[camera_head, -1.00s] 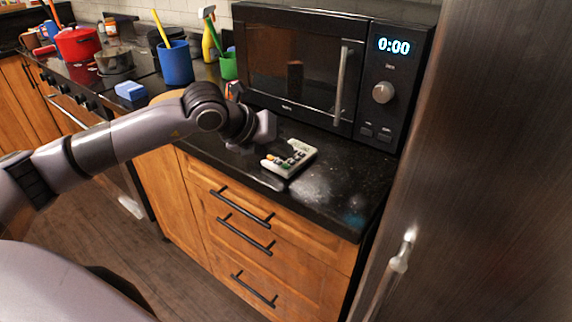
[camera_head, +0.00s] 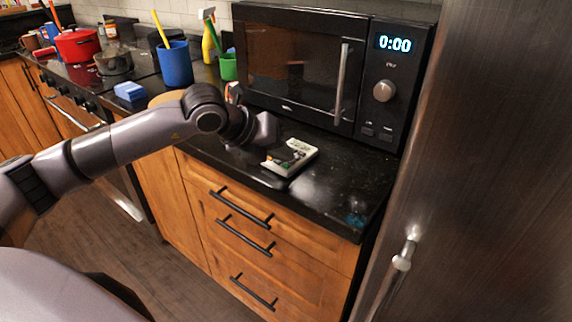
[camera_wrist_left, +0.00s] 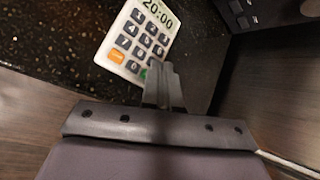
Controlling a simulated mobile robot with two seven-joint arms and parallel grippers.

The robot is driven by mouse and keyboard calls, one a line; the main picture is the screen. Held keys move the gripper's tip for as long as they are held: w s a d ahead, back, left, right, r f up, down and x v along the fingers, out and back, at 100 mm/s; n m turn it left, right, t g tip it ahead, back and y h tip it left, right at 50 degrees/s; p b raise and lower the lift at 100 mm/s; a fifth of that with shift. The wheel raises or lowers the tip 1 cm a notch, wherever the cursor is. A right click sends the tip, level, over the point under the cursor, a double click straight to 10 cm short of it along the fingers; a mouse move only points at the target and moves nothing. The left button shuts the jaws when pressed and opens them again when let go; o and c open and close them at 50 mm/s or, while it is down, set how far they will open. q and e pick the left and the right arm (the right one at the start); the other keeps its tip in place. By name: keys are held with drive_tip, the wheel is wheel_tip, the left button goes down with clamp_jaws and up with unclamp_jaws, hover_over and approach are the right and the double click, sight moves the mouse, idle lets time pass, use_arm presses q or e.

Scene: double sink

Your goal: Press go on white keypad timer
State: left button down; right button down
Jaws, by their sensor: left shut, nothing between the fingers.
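The white keypad timer (camera_head: 291,157) lies on the black counter in front of the microwave. In the left wrist view the timer (camera_wrist_left: 137,36) shows 20:00 on its display, with dark number keys, an orange key (camera_wrist_left: 116,56) and a green key (camera_wrist_left: 143,73) along its near edge. My left gripper (camera_head: 266,130) is over the left side of the timer. In the wrist view its shut, empty fingers (camera_wrist_left: 162,72) point at the timer's near edge, just right of the green key and partly covering that corner. I cannot tell whether the tips touch it.
A black microwave (camera_head: 297,68) reading 0:00 stands right behind the timer. A green cup (camera_head: 228,68), a blue cup (camera_head: 175,64) and a blue sponge (camera_head: 130,91) are farther left. Clear counter lies right of the timer; a steel fridge door (camera_head: 492,170) bounds the right.

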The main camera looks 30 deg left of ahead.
sight(282, 168)
use_arm(q)
drive_tip(key=shift+f+b, duration=0.35)
drive_tip(key=shift+b, duration=0.05)
drive_tip(key=shift+r, duration=0.2)
idle(0.3)
drive_tip(key=shift+r+p, duration=0.3)
drive_tip(key=shift+r, duration=0.3)
drive_tip(key=shift+r+p, duration=1.4)
drive_tip(key=shift+r, duration=1.1)
